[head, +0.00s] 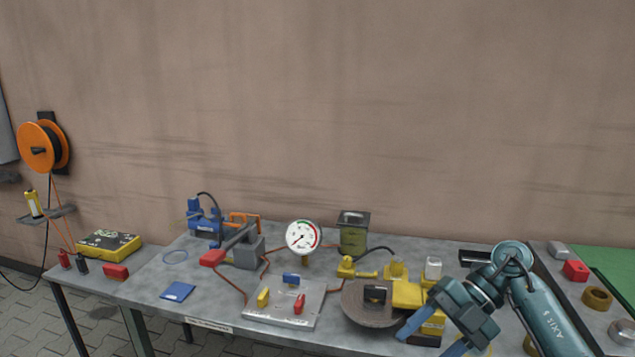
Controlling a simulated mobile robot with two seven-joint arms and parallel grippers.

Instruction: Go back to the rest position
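My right arm comes in from the lower right. Its blue-grey gripper (435,336) points down and left over the front right of the grey workbench (215,275). Its two blue fingers are spread apart. A yellow and black item (434,324) shows between and behind them; I see no grip on it. The fingers look close to the round brown disc (368,305), but I cannot tell whether they touch it. My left gripper is out of view.
A dial gauge (304,236), a blue vise (204,220) and a grey plate with coloured blocks (283,304) are on the bench. An orange reel (42,147) hangs on the wall at left. A side surface at right carries a red block (575,271) and rings.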

